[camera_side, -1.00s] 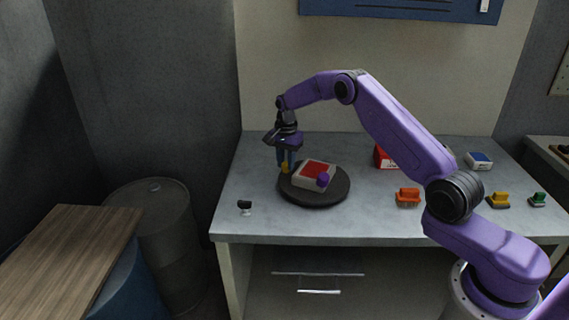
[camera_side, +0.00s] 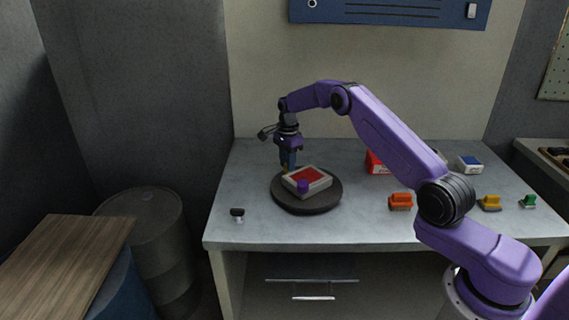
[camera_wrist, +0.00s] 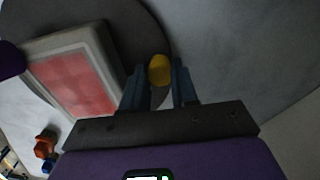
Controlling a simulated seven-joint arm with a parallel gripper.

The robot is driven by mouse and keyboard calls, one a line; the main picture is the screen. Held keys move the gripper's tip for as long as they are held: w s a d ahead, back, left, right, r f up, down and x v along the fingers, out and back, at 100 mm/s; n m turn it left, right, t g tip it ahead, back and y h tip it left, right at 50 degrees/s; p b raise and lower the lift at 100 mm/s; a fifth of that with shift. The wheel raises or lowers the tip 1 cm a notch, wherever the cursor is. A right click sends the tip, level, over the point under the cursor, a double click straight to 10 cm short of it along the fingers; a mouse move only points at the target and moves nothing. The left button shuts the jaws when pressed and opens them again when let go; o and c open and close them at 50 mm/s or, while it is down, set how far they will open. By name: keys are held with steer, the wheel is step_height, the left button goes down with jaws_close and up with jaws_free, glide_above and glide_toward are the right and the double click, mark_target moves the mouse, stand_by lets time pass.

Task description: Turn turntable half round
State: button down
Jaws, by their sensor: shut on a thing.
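The turntable (camera_side: 325,204) is a dark round disc on the grey bench. A white block with a red top (camera_side: 308,176) lies on it and also shows in the wrist view (camera_wrist: 75,82). A purple knob (camera_side: 302,187) shows at the block's near side. A yellow peg (camera_wrist: 160,70) stands near the disc's rim. My gripper (camera_side: 288,167) is at the disc's far left edge, pointing down. In the wrist view its blue fingers (camera_wrist: 158,88) are on both sides of the yellow peg, shut on it. The peg is mostly hidden in the side view.
A small black-and-white object (camera_side: 237,214) sits at the bench's left. A red box (camera_side: 375,162), orange (camera_side: 401,201), yellow (camera_side: 489,203) and green (camera_side: 528,201) pieces and a blue-topped box (camera_side: 469,163) are to the right. The bench front is clear.

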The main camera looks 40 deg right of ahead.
steer(key=shift+s+d+r+m, duration=0.1)
steer(key=shift+s+d+m, duration=0.15)
steer(key=shift+d+m, duration=0.65)
steer(key=shift+s+d+m, duration=0.2)
steer(key=shift+d+m, duration=0.6)
steer(key=shift+m, duration=0.2)
steer(key=shift+s+d+m, duration=0.35)
steer(key=shift+d+m, duration=0.2)
steer(key=shift+m, duration=0.2)
steer(key=shift+s+d+m, duration=0.35)
steer(key=shift+d+m, duration=0.15)
steer(key=shift+m, duration=0.25)
steer(key=shift+s, duration=0.1)
steer(key=c, duration=0.9)
jaws_free()
step_height(320, 180, up, 17)
steer(key=shift+r, duration=0.2)
